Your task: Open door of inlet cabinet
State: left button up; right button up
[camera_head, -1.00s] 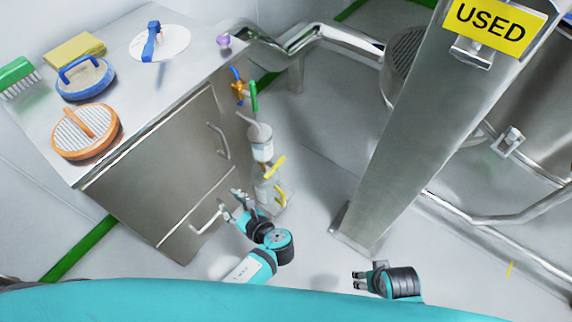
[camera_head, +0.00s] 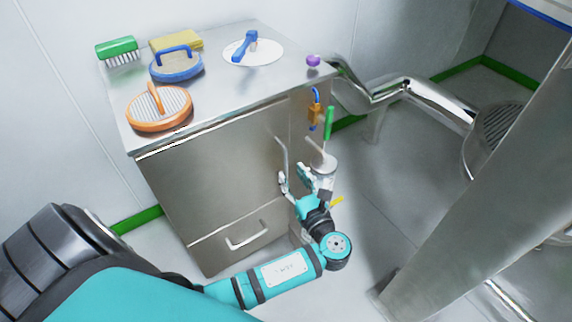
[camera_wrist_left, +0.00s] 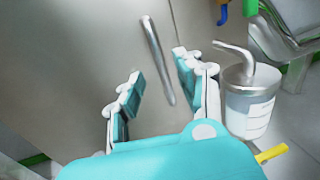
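The inlet cabinet is a steel cabinet; its large front door (camera_head: 215,175) is shut. The door's vertical bar handle (camera_head: 283,153) is near the right edge. In the left wrist view the handle (camera_wrist_left: 158,60) runs slantwise, with its lower end between the finger pads. My left gripper (camera_head: 293,178) is open at the lower end of the handle; in the wrist view the gripper (camera_wrist_left: 158,80) has its fingers apart on either side of it. I cannot tell whether they touch it. My right gripper is out of view.
Below the door is a drawer with a horizontal handle (camera_head: 247,240). A white bottle (camera_wrist_left: 250,100) hangs close beside the gripper. Brushes and a sponge (camera_head: 176,42) lie on the cabinet top. A steel column (camera_head: 470,170) stands at the right, with clear floor between.

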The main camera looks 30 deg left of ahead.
aim_at(287, 165)
pick_arm(q)
jog(key=shift+b+x, duration=0.35)
jog(key=shift+x, duration=2.4)
grip_shut()
